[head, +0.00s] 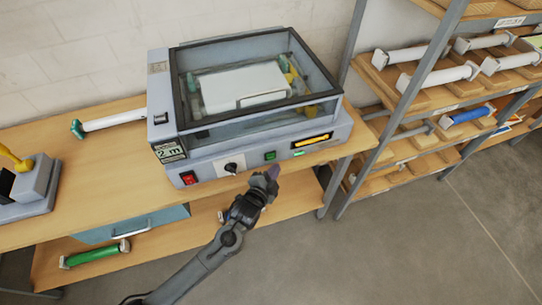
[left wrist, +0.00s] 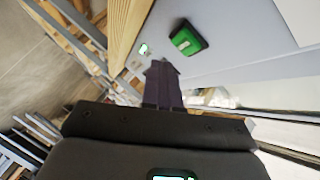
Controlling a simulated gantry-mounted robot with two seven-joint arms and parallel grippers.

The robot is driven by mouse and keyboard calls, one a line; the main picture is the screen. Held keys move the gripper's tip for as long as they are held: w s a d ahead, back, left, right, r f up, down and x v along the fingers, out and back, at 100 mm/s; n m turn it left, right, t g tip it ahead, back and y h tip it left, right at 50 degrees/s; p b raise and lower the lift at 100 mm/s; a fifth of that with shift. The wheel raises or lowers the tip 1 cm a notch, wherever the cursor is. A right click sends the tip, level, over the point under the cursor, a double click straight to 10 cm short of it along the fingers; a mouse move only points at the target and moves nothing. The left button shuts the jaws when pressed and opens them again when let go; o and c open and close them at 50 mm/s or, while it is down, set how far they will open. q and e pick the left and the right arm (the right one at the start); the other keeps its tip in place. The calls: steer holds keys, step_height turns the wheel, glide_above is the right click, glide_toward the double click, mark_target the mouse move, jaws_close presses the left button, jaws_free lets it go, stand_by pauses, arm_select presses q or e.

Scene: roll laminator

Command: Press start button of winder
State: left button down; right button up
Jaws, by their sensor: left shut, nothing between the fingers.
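The winder (head: 220,168) is a grey machine with a clear, dark-framed lid, standing on the wooden bench. My left gripper (head: 270,174) is shut and empty, just in front of the panel and a little below the green button. In the left wrist view the green button (left wrist: 187,38) lies beyond and to the right of the closed fingertips (left wrist: 162,68), with a visible gap. My right gripper is not in view.
A white roll (head: 112,121) lies on the bench left of the winder, and a grey device with a yellow lever (head: 30,180) stands at far left. A green roll (head: 95,254) is on the lower shelf. A rack (head: 405,105) of rolls stands at right. The floor in front is clear.

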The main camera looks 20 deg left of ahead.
arm_select(q)
steer(key=s+d, duration=0.1)
steer(key=s+d+p, duration=0.1)
steer(key=shift+s+d, duration=0.2)
steer(key=shift+s, duration=0.1)
stand_by(0.7)
steer(key=s+a+f+n+g, duration=0.1)
steer(key=s+f+g, duration=0.15)
steer(key=s, duration=0.35)
steer(key=s+a+f+n+g, duration=0.1)
steer(key=s+f, duration=0.2)
steer(key=s, duration=0.3)
steer(key=s+a+r+n+g, duration=0.2)
steer(key=s+r+n+g, duration=0.2)
steer(key=s, duration=0.4)
steer(key=s+a+r+n+g, duration=0.1)
steer(key=s+r+n+g, duration=0.25)
steer(key=s, duration=0.55)
step_height(320, 180, up, 21)
steer(key=p, duration=2.2)
steer(key=shift+r+g, duration=0.15)
steer(key=shift+g, duration=0.25)
